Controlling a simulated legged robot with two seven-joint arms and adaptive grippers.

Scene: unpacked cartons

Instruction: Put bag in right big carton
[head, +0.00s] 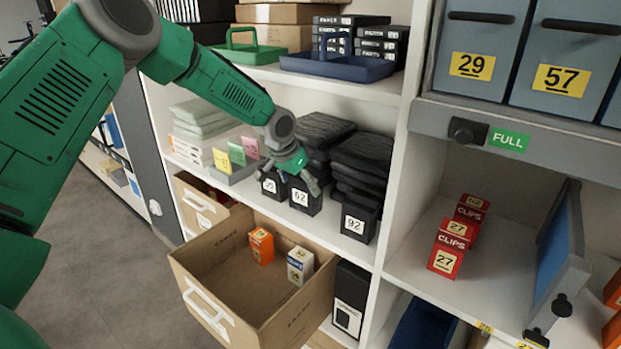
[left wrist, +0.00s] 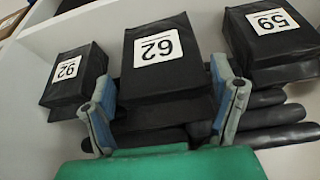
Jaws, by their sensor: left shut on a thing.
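My left gripper (head: 304,181) reaches over the middle shelf and is shut on the black bag labelled 62 (head: 303,203). In the left wrist view its two fingers (left wrist: 165,100) stand at either side of this bag (left wrist: 165,75). The bag seems to be at shelf level. A black bag labelled 59 (head: 270,187) is to its left and one labelled 92 (head: 357,223) to its right. The big open carton (head: 222,322) below, to the right of another carton, holds an orange box (head: 261,246) and a white box (head: 300,265). My right gripper is not in view.
Stacked black packs (head: 362,160) stand behind the bags. A second carton (head: 199,206) sits farther left. A white divider (head: 408,130) borders the shelf at right, with red clips boxes (head: 447,248) beyond it. Much of the big carton's floor is free.

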